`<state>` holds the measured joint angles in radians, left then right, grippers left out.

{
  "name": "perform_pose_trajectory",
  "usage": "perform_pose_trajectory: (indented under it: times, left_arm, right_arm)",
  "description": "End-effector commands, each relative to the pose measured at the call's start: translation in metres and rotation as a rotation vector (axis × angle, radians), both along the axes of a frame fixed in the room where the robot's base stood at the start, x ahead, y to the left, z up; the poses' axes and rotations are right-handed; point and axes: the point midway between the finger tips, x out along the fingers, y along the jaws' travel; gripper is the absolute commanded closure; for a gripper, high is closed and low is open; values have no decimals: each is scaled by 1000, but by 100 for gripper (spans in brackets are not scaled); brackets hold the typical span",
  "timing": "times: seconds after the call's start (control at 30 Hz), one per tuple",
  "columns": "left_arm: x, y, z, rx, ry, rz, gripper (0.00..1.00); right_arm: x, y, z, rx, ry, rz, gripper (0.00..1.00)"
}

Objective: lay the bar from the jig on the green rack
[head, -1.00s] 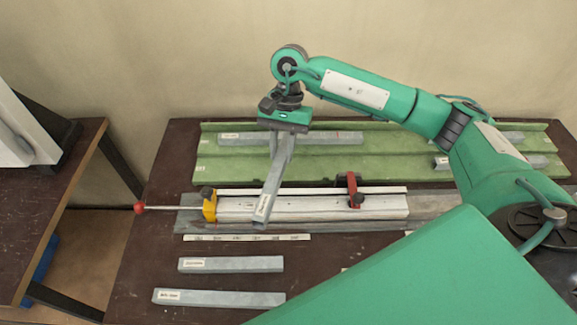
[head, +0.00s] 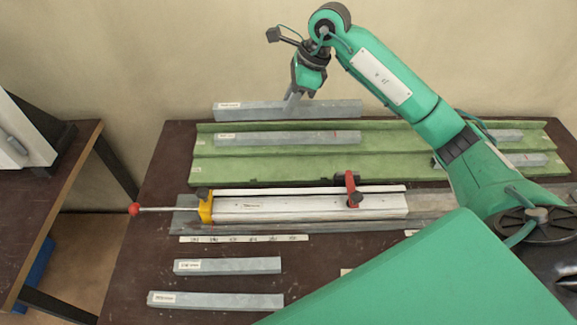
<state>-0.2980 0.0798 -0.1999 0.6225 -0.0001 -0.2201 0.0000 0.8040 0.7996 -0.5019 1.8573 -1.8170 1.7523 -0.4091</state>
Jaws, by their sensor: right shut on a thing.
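My right gripper (head: 293,97) is shut on a grey bar (head: 235,112) near its middle. The bar is level, roughly parallel to the green rack (head: 250,168), and shows at the rack's back edge, seemingly held above it; the exact height is hard to tell. The rack has long channels. Another grey bar (head: 285,138) lies on its left half. The jig (head: 290,207) in front has a pale bed, a yellow end piece (head: 206,207) with a red-knobbed rod, and a red clamp (head: 352,188). My left gripper is not in view.
More bars (head: 515,160) lie on the rack's right part, partly behind my right arm. Two loose bars (head: 228,266) and a scale strip (head: 243,238) lie on the dark table in front of the jig. A second table (head: 50,190) stands at left.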

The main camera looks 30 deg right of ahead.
Motion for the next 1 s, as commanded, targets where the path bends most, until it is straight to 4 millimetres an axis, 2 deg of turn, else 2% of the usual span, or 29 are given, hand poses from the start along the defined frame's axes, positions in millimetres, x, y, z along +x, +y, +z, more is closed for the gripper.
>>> perform_pose_trajectory:
  times: [0.17,0.6,0.7,1.0]
  left_arm:
    - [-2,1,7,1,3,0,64]
    - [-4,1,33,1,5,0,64]
    - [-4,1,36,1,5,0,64]
    - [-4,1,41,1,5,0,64]
  right_arm:
    - [0,-1,-22,1,4,-12,100]
    - [-1,0,-123,3,6,-10,100]
    - [-1,0,-141,2,3,-9,100]
    - [0,0,-164,1,1,-9,100]
